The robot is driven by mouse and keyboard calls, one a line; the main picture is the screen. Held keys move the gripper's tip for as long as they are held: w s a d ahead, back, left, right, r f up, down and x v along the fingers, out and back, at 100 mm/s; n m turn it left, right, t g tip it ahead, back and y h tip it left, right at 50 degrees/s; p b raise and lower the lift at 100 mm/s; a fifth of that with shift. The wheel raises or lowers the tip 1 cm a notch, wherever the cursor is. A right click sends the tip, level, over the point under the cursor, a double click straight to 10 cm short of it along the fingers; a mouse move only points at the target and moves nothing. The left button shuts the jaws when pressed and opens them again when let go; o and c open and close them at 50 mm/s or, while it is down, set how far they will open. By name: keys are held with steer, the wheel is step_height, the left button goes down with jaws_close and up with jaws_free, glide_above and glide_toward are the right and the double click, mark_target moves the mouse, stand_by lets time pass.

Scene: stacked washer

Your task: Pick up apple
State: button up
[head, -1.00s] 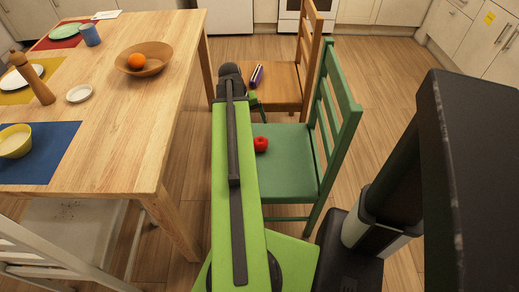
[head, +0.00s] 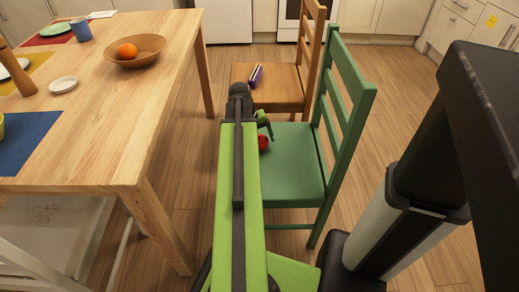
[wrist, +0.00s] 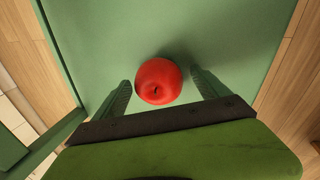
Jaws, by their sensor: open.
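A red apple (head: 263,142) rests on the seat of the green chair (head: 292,180), near the seat's edge on the table side. In the wrist view the apple (wrist: 158,81) lies between and slightly beyond the two fingertips. My gripper (wrist: 160,85) is open, with one green finger on each side of the apple and a gap on both sides. In the head view my gripper (head: 264,125) is small and partly hidden behind my arm. It sits just above the apple and covers part of it.
A wooden table (head: 120,110) stands at the left with a bowl (head: 136,52) holding an orange. A wooden chair (head: 285,90) with a purple item (head: 256,76) on its seat stands behind the green chair. The green chair's backrest (head: 345,100) rises at the right.

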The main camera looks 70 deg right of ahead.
steer(key=c, duration=1.6)
steer(key=shift+r+p, duration=0.1)
steer(key=shift+p, duration=0.2)
